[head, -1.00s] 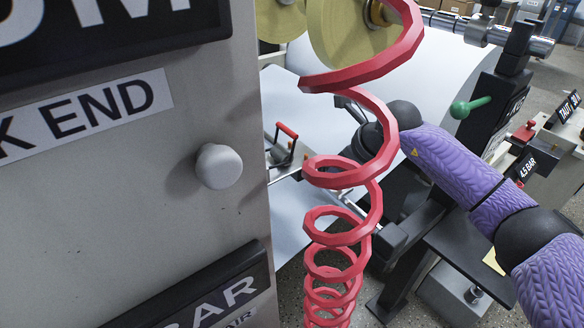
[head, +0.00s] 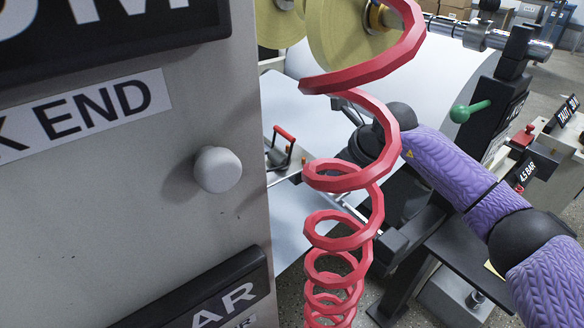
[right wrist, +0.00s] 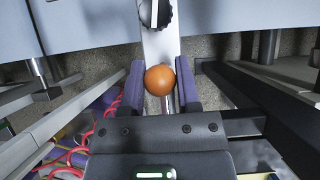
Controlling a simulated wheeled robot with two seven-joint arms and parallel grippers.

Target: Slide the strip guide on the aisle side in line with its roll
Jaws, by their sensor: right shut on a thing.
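In the right wrist view my right gripper (right wrist: 160,72) is shut on an orange ball knob (right wrist: 161,81), one finger on each side. The knob sits at the near end of a pale metal bar (right wrist: 158,48), which carries a black ridged knob (right wrist: 154,12) farther up. I take this to be the strip guide. In the head view my purple right arm reaches in from the right, and a red coiled hose hides its gripper. Two pale yellow rolls (head: 343,40) hang on a shaft at the top. The guide's line-up with its roll cannot be told. My left gripper is out of view.
The red coiled hose (head: 345,178) hangs in front of my right wrist. A grey cabinet (head: 120,190) fills the left. A red-handled clamp (head: 284,133) stands by the white paper web (head: 295,85). A green-knobbed lever (head: 468,109) is right of the web.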

